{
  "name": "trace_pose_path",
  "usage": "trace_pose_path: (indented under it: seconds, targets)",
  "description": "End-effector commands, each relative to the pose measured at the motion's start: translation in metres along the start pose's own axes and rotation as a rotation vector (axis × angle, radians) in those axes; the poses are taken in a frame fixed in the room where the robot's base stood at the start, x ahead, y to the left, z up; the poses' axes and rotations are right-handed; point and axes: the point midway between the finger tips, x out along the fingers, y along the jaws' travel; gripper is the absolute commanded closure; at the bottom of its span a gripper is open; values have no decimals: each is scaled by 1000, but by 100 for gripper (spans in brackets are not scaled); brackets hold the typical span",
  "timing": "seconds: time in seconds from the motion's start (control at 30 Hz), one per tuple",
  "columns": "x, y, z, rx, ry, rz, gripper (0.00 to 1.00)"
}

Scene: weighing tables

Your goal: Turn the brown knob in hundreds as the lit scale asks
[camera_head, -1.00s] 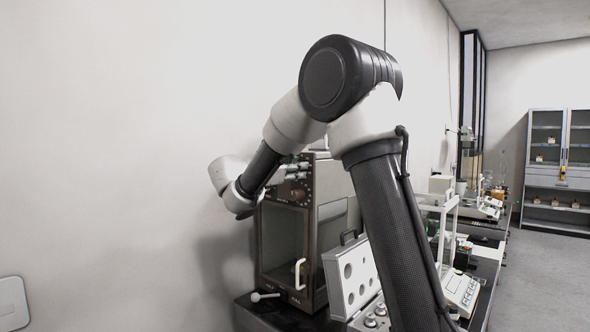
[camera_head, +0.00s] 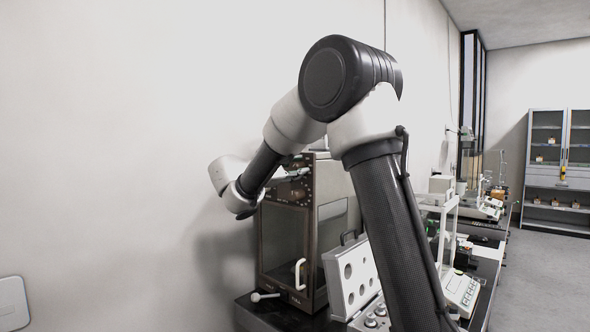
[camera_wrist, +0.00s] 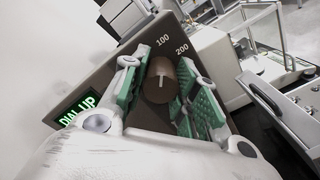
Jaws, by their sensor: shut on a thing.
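The brown knob (camera_wrist: 162,82) is a round cylinder with a white pointer line, on the dark front panel (camera_wrist: 152,116) in the wrist view. The labels 100 and 200 are printed above and to the right of it. My gripper (camera_wrist: 168,87) has its green-padded fingers on either side of the knob and is shut on it. In the head view, my gripper (camera_head: 293,173) is at the upper front of the brown glass-fronted scale (camera_head: 285,240); the knob is hidden there.
An open grey case of weights (camera_head: 350,283) stands right of the scale. A glass-walled balance (camera_head: 440,220) and other instruments stand farther along the tables. A white wall (camera_head: 120,150) is close on the left.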

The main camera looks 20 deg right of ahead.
Motion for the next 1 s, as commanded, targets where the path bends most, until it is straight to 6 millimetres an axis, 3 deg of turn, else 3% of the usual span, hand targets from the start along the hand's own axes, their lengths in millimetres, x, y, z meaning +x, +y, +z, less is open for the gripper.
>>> trace_pose_path:
  seconds: [0.43,0.47,0.57,0.87,1.0]
  targets:
    - [0,-1,-1,9,1,-1,95]
    - [0,-1,-1,9,1,-1,67]
    - [0,-1,-1,9,1,-1,49]
    - [0,0,0,9,1,0,49]
    - [-11,0,-1,10,3,1,49]
